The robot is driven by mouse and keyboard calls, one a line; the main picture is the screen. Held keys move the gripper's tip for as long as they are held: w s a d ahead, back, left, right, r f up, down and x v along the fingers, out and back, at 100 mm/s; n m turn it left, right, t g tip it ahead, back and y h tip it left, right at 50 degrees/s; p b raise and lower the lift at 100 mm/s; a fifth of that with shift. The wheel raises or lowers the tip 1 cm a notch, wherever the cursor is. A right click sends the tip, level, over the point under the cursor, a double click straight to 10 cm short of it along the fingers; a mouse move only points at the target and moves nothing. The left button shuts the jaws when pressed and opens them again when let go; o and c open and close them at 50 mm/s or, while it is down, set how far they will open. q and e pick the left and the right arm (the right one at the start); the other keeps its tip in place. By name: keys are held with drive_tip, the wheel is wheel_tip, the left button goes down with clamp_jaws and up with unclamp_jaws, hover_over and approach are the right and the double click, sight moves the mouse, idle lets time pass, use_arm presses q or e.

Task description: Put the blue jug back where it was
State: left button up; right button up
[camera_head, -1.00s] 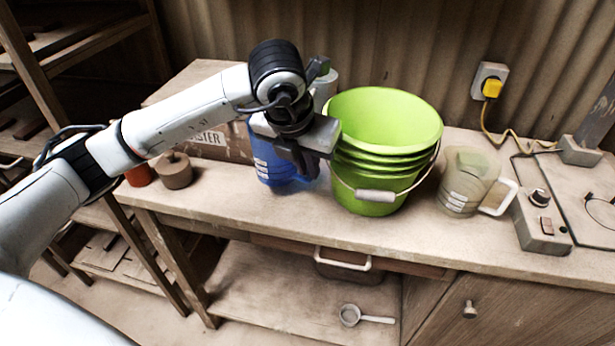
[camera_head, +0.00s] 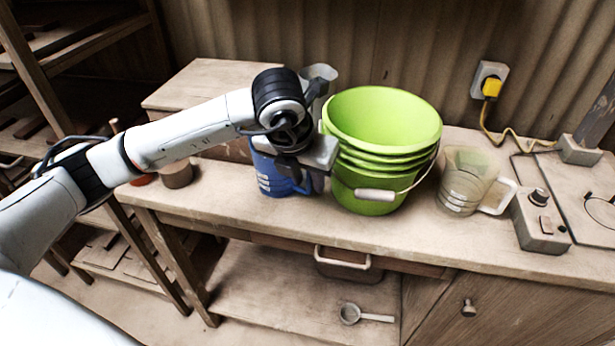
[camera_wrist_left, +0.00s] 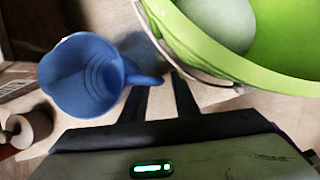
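The blue jug (camera_head: 273,178) stands upright on the bench, left of the green buckets. My left gripper (camera_head: 307,180) is at its right side and hides part of it. In the left wrist view the jug (camera_wrist_left: 82,78) shows from above, its handle pointing right toward my left gripper (camera_wrist_left: 163,80). The two fingers stand apart on either side of the handle's outer end, with a gap visible. My right gripper is not in view.
Stacked green buckets (camera_head: 382,125) stand close right of my left gripper. A clear jug (camera_head: 466,180) and a switch box (camera_head: 540,220) are farther right. A brown pot (camera_head: 177,174) stands left. The bench front (camera_head: 255,218) is clear.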

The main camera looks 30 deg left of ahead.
use_arm(q)
drive_tip(key=v, duration=1.2)
drive_tip(key=shift+b, duration=0.45)
